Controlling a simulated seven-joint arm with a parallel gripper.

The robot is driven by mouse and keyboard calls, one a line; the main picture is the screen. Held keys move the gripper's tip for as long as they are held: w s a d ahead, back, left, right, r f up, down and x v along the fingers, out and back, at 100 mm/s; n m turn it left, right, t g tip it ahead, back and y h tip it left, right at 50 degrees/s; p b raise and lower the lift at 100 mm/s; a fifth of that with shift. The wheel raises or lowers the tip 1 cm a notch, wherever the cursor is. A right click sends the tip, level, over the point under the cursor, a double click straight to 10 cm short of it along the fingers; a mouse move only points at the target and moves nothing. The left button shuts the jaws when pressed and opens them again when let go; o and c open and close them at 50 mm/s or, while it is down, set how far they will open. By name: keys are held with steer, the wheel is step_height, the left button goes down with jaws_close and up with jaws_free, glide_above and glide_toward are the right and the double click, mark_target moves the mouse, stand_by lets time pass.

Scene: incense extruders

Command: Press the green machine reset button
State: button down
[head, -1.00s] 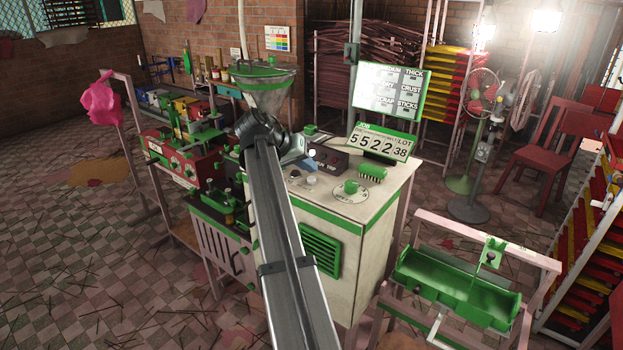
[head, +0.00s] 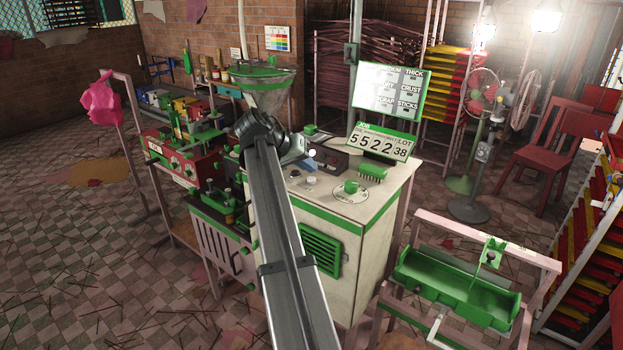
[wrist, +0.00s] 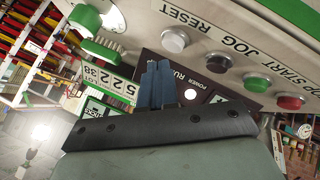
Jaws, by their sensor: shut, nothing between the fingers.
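The green-trimmed machine (head: 345,225) stands mid-view with a pale top. In the wrist view its control strip is labelled START, JOG and RESET, seen upside down. The pale grey reset button (wrist: 175,40) is at the RESET end of the row; it also shows in the head view (head: 310,180).
A green knob (head: 350,187) and green brush (head: 372,173) sit beside the buttons. The dark panel (head: 333,160) has a lit white lamp (wrist: 190,94). A number counter (head: 380,145) and sign board (head: 391,90) stand behind. A hopper (head: 265,85) rises at the left.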

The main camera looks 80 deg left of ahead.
mark_target(308, 179)
steer(key=shift+f, duration=0.15)
steer(key=shift+f, duration=0.3)
steer(key=shift+f, duration=0.5)
stand_by(1.1)
steer(key=shift+r, duration=0.1)
stand_by(0.4)
steer(key=shift+r, duration=0.85)
steer(key=shift+r, duration=0.1)
steer(key=shift+r, duration=2.4)
